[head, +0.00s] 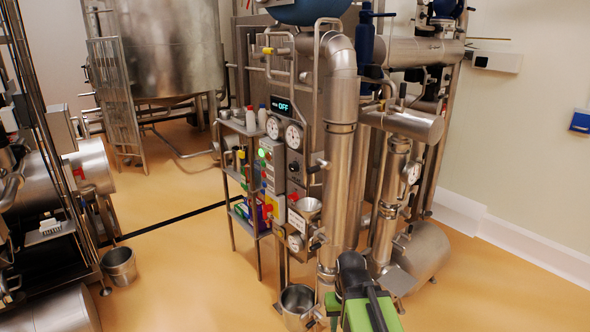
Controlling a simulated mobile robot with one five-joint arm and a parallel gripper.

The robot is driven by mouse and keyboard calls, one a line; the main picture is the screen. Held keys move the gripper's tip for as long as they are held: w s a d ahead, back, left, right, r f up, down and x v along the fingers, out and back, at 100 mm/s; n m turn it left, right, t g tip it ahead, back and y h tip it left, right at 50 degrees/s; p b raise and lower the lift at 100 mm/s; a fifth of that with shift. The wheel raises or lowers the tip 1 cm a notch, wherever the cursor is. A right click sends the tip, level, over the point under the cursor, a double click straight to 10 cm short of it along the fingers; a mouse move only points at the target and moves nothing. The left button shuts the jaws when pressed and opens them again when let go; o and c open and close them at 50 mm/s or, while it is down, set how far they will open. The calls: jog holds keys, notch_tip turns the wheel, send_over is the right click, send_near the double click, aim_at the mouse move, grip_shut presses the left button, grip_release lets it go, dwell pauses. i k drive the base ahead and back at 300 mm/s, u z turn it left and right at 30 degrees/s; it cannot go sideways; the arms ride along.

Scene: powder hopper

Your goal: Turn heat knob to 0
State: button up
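The control panel (296,160) stands at the centre, with a lit display (284,107) reading OFF and two round gauges below it. A small dark knob (294,166) sits on the panel under the gauges; its label and pointer are too small to read, so I cannot tell if it is the heat knob or its setting. My green and black arm, with what may be my gripper (352,264), shows at the bottom, in front of and below the panel, apart from the knob. Its fingers cannot be made out.
A thick steel pipe (341,140) rises just right of the panel. A steel bucket (297,302) stands below it. A shelf rack (239,180) with bottles and boxes is at left. Another bucket (119,264) stands further left. Floor between is open.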

aim_at(294, 166)
jog(key=k, duration=0.4)
jog(key=u, duration=0.9)
jog(key=i, duration=1.1)
jog(key=u, duration=0.4)
